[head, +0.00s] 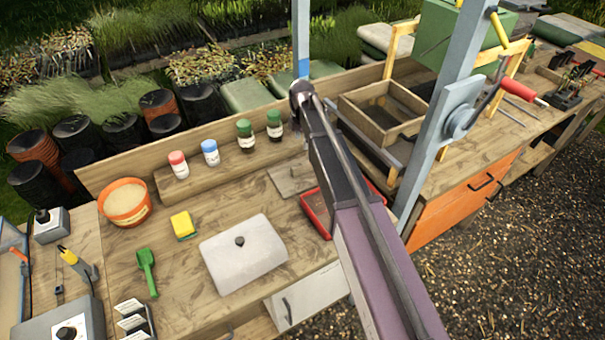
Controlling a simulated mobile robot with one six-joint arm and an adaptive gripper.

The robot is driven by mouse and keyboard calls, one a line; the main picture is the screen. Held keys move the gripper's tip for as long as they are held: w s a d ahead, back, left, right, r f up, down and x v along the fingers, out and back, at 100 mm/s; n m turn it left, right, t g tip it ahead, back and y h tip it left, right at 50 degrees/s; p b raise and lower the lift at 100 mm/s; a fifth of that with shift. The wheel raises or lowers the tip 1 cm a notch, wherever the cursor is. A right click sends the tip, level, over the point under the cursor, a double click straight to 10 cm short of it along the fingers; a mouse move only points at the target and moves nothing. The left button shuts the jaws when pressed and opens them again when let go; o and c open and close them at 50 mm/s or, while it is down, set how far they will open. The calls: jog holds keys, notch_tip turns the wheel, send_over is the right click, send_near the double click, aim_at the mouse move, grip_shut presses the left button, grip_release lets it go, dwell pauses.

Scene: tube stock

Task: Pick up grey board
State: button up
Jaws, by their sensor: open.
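A flat, thin grey-brown board (288,181), which looks like the grey board, lies on the wooden bench top in the head view. It is between the pale lid and the back shelf, left of my arm. A small raised part shows near its middle. My arm crosses the view from the bottom right up to a dark joint above the bench. I cannot make out my gripper's fingers in this view, so its place relative to the board does not show.
A red tray (317,213) lies right of the board, partly behind my arm. A pale lid with a dark knob (243,253), a yellow sponge (183,225) and an orange tub (126,203) stand left. Several bottles (245,134) line the back shelf. A grey-blue post (440,125) rises at right.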

aim_at(302, 164)
jog(key=shift+f+b, duration=4.2)
jog(key=shift+f, duration=0.05)
jog(key=shift+d+f+b, duration=0.1)
jog(key=shift+f+b, duration=2.5)
grip_shut()
